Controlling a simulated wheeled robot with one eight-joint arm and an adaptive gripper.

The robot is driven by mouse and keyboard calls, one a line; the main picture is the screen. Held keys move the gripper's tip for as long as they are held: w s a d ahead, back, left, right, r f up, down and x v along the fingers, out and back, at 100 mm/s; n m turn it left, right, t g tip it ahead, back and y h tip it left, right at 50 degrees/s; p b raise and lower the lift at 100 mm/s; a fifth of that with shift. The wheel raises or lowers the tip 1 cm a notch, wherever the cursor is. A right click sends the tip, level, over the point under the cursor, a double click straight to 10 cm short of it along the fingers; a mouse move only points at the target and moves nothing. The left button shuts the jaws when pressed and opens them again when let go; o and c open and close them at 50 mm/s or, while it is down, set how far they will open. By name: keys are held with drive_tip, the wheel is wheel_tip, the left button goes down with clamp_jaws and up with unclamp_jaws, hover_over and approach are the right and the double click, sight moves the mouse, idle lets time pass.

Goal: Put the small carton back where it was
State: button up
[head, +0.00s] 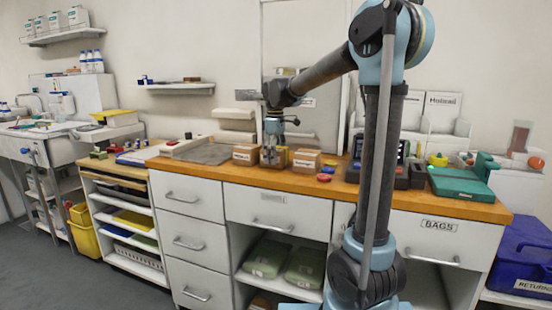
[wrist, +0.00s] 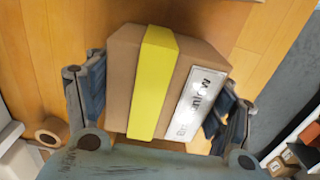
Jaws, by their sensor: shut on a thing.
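A small brown carton with a yellow stripe and a white printed label shows in the wrist view (wrist: 150,85), between the two fingers of my gripper (wrist: 158,105). In the head view my gripper (head: 273,150) points down over the wooden counter, shut on this carton. The fingers partly hide it there. I cannot tell whether its base touches the counter. Another labelled carton (head: 246,154) stands just to its left, and a further one (head: 306,160) stands to its right.
The wooden counter (head: 350,190) holds a grey mat (head: 205,153) at left. Red and yellow round items (head: 325,174) lie right of the cartons. A dark device (head: 400,165) and a green case (head: 458,180) stand farther right. A brown tape roll (wrist: 52,131) shows in the wrist view.

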drive_tip(key=shift+f, duration=0.15)
drive_tip(key=o, duration=1.3)
wheel_tip(320, 180, up, 12)
drive_tip(key=shift+r, duration=0.1)
